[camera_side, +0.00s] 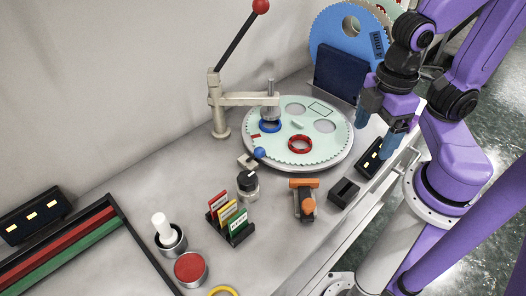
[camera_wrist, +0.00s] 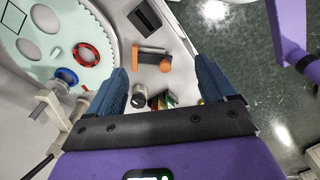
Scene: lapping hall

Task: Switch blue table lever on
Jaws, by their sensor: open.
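A small lever with a blue ball knob (camera_side: 259,153) stands on the table just in front of the round plate, in the middle of the side view. Its short arm slants up to the right from a pale base (camera_side: 247,162). I cannot make the lever out in the wrist view, where the left finger may cover it. My gripper (camera_side: 376,128) is to the right of the lever, above the table's right edge by the plate. Its two blue fingers are apart with nothing between them, as the wrist view (camera_wrist: 160,68) also shows.
The round plate (camera_side: 325,144) carries a red ring (camera_side: 300,144) and a blue ring (camera_side: 270,126). A tall red-knobbed lever (camera_side: 261,7) rises behind. A black-topped cylinder (camera_side: 248,182), a card holder (camera_side: 240,237), an orange clamp (camera_side: 305,196) and a black block (camera_side: 344,192) stand in front.

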